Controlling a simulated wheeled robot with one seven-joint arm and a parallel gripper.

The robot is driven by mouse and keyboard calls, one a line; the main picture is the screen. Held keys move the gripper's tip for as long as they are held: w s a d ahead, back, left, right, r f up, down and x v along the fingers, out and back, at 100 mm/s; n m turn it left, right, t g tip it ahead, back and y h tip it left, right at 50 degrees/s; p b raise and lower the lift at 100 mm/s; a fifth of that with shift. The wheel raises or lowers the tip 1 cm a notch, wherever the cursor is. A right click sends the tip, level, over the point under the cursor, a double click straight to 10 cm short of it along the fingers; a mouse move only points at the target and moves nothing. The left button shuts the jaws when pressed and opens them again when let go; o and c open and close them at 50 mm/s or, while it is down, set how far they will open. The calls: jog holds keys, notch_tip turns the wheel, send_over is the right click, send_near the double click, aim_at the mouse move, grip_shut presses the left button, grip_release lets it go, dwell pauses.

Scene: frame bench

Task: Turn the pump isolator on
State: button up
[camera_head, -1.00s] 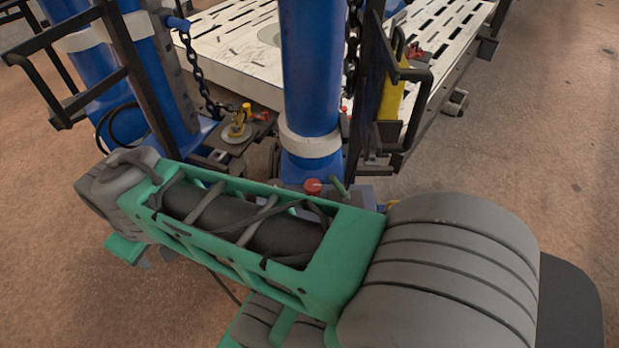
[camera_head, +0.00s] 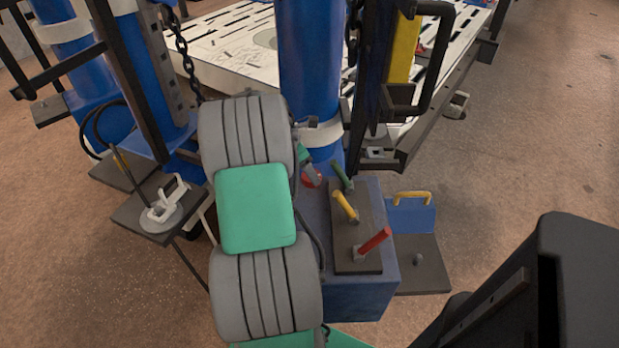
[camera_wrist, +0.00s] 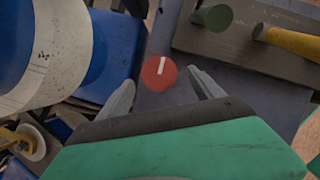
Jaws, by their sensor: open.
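A round red knob (camera_wrist: 159,73) with a white pointer line, which looks like the pump isolator, sits on a blue-grey face in the wrist view. Its white line stands nearly upright in that picture, leaning slightly right. In the head view the red knob (camera_head: 312,178) shows on top of the blue box, partly covered by my arm. My gripper (camera_wrist: 158,84) is open, its two grey fingers apart with the knob between their tips in the picture. I cannot tell whether the fingers are level with the knob or short of it. Nothing is held.
A dark plate (camera_head: 349,262) on the blue box (camera_head: 355,302) carries green (camera_head: 342,176), yellow (camera_head: 346,207) and red (camera_head: 374,243) levers, close right of the knob. A blue post (camera_head: 310,70) with a white band stands behind. Open floor (camera_head: 540,150) lies to the right.

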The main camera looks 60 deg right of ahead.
jog(key=x, duration=0.3)
jog(key=shift+d+f, duration=0.1)
jog(key=shift+f, duration=0.15)
jog(key=shift+c, duration=0.3)
jog(key=c, duration=1.3)
